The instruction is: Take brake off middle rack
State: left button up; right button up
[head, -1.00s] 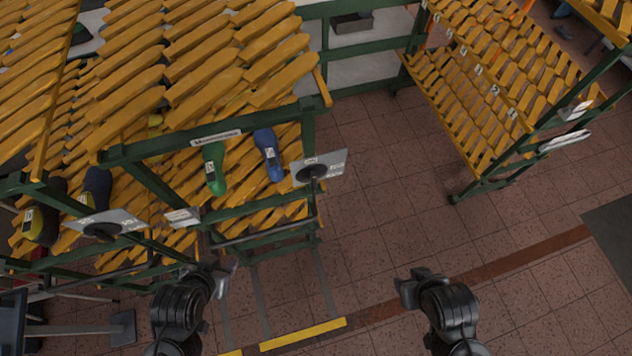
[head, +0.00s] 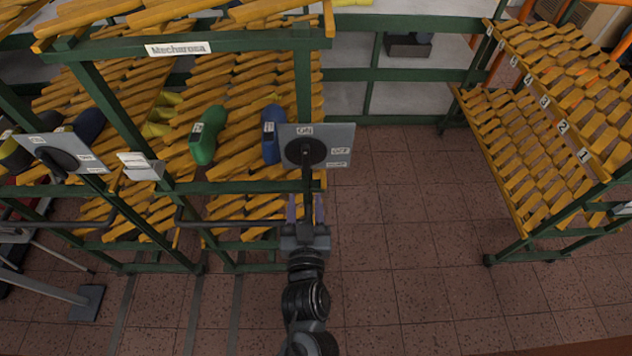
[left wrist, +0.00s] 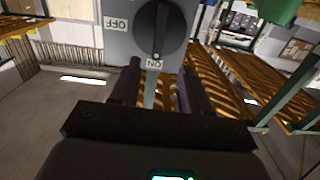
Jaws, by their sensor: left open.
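The middle rack (head: 232,42) is a green frame with slanted orange slats, labelled "Mecharosa". On its front right post is a grey brake plate (head: 343,133) with a black round knob (head: 303,153) and ON and OFF labels. In the left wrist view the knob (left wrist: 159,28) has its pointer mark at ON, and OFF is to its left. My left gripper (head: 306,208) is open, just below the plate in the head view. Its fingers (left wrist: 160,85) are apart near the plate's ON edge. I cannot tell whether they touch it. My right gripper is out of view.
Green (head: 208,135) and blue (head: 272,133) shoe lasts sit on the slats. Another brake plate (head: 90,164) is at the left. A second orange rack (head: 545,125) stands at the right. The tiled floor (head: 420,240) between the racks is clear.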

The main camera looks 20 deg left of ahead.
aim_at(306, 160)
pick_arm(q)
jog(key=shift+t, duration=0.3)
jog(key=b+x, duration=0.2)
jog(key=x, duration=0.1)
jog(key=b+x, duration=0.2)
jog(key=x, duration=0.1)
jog(key=b+x, duration=0.2)
jog(key=x, duration=0.1)
jog(key=shift+w+f, duration=0.3)
jog(key=shift+w, duration=0.05)
jog(key=shift+b+x, duration=0.45)
jog(key=shift+x, duration=0.55)
jog(key=shift+r, duration=0.1)
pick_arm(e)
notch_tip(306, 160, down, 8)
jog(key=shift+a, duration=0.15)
pick_arm(q)
grip_shut()
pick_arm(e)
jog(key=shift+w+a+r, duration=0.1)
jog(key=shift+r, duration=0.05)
